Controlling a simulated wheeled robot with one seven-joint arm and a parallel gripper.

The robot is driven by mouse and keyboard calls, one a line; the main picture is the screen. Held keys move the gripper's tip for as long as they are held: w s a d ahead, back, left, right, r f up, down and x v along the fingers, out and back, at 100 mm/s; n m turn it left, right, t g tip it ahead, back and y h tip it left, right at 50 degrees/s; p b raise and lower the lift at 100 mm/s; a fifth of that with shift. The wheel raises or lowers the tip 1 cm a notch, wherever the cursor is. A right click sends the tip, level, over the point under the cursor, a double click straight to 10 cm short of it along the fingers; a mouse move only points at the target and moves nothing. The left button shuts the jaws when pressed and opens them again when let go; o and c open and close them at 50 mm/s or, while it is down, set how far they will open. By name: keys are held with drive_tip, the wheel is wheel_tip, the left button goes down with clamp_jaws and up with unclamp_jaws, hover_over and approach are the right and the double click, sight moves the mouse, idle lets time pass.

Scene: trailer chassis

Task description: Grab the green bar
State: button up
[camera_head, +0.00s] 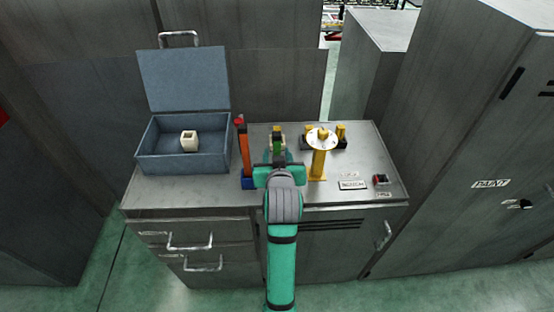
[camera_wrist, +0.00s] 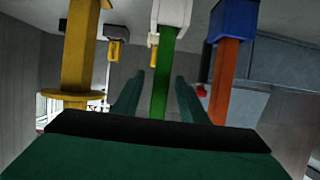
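The green bar (camera_wrist: 164,85) stands upright in a white holder (camera_wrist: 172,12); the wrist view shows it upside down. In the head view a small part of the green bar (camera_head: 277,147) shows just beyond my gripper (camera_head: 278,164), whose palm and arm hide much of the area. In the wrist view my gripper's two teal fingers (camera_wrist: 159,80) are apart, one on each side of the bar, with visible gaps. I cannot tell how deep the bar sits between them.
An orange bar (camera_head: 245,150) in a blue base stands close on the left. A yellow post with a round disc (camera_head: 320,165) stands close on the right, with yellow pieces (camera_head: 341,131) behind. An open blue toolbox (camera_head: 160,165) holds a pale square piece (camera_head: 188,141). A red button (camera_head: 380,179) sits front right.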

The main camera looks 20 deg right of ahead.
clamp_jaws()
drive_tip(key=shift+r, duration=0.1)
